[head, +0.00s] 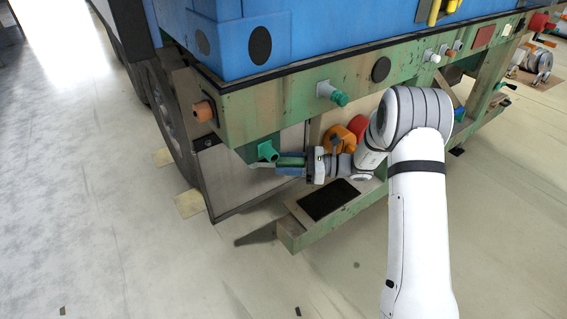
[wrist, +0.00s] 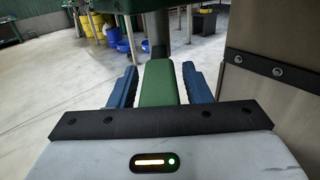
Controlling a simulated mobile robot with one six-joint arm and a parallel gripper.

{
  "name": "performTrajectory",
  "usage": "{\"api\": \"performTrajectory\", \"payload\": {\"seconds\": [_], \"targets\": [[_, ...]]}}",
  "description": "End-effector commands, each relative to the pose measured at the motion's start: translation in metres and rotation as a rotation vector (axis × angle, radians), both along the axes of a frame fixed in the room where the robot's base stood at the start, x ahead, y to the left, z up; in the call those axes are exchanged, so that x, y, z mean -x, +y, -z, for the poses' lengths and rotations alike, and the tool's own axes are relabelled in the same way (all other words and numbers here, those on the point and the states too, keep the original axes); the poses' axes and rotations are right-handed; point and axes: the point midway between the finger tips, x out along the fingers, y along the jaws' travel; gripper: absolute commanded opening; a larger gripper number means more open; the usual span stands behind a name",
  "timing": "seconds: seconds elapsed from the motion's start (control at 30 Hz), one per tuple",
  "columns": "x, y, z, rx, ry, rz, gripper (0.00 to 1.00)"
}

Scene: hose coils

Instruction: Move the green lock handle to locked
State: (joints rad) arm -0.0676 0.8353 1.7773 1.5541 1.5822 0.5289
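The green lock handle (wrist: 160,84) shows in the wrist view as a flat green bar running away from me toward an upright post (wrist: 158,33). My gripper (wrist: 160,82) has one blue finger on each side of the bar. Narrow gaps show between the fingers and the bar, so the gripper looks open around it, not clamped. In the head view, my gripper (head: 289,163) is low beside the frame's near corner, with green of the handle (head: 291,161) showing between its blue fingers. A teal fitting (head: 267,151) is just beyond the fingertips. The handle's pivot is not clear.
A green frame beam (head: 300,88) with a teal nozzle (head: 338,97) and an orange fitting (head: 203,111) runs above my gripper. An orange part (head: 340,138) is close to my wrist. A grey panel (wrist: 268,70) stands to the right in the wrist view. Open floor (head: 90,190) is at left.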

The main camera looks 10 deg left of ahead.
Motion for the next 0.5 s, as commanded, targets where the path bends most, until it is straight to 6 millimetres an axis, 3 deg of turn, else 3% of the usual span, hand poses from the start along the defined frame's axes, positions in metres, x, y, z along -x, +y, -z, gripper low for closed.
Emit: {"api": "performTrajectory", "payload": {"seconds": [0.33, 0.5], "targets": [[-0.001, -0.005, 0.001, 0.001, 0.0, 0.003, 0.49], [-0.003, -0.029, 0.001, 0.002, 0.0, 0.006, 0.49]]}}
